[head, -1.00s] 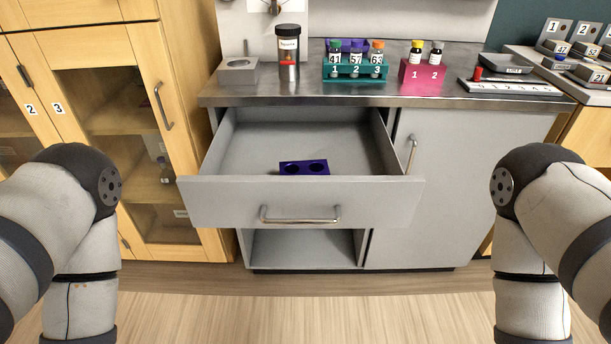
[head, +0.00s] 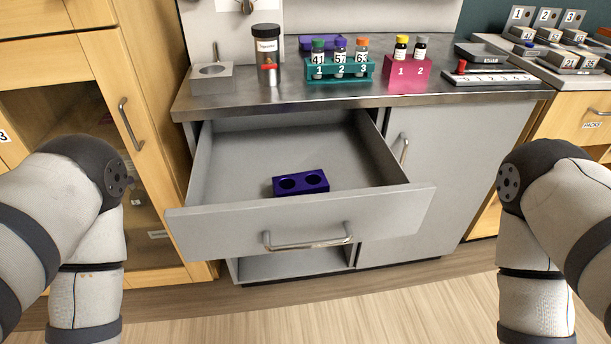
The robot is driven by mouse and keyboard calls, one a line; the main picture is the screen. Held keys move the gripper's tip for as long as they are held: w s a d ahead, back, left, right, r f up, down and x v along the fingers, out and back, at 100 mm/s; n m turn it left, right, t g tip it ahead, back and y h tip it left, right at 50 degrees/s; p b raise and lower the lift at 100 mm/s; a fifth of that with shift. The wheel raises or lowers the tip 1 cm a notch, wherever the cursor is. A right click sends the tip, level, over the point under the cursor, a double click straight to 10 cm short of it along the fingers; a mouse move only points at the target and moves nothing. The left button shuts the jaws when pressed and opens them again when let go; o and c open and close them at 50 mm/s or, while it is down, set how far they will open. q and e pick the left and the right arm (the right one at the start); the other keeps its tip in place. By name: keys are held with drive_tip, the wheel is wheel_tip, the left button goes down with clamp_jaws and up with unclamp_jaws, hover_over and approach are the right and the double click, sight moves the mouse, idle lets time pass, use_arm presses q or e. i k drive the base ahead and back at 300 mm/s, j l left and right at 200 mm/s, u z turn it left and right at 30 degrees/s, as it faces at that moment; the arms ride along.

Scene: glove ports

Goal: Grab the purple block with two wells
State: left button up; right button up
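The purple block with two wells (head: 301,190) lies in the open grey drawer (head: 240,150), near the drawer's front panel. Its two round wells face up and look empty. Another purple object (head: 325,42) stands on the counter behind the teal rack, mostly hidden. My arms come in from the left and right edges of the head view, to either side of the drawer. Neither gripper shows.
On the steel counter (head: 200,103) stand a grey holder (head: 211,80), a dark-capped jar (head: 268,77), a teal rack (head: 338,77) with three vials and a pink rack (head: 405,70) with two. A wooden cabinet (head: 170,80) stands left. The floor ahead is clear.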

sight(314, 181)
drive_tip(key=i+j+z, duration=0.15)
drive_tip(key=j+z, duration=0.4)
drive_tip(key=j, duration=0.2)
drive_tip(key=i+j+z, duration=0.1)
drive_tip(key=j+z, duration=0.2)
drive_tip(key=j, duration=0.15)
drive_tip(key=k+j+u, duration=0.5)
drive_tip(key=j, duration=0.15)
drive_tip(key=i+l+z, duration=0.55)
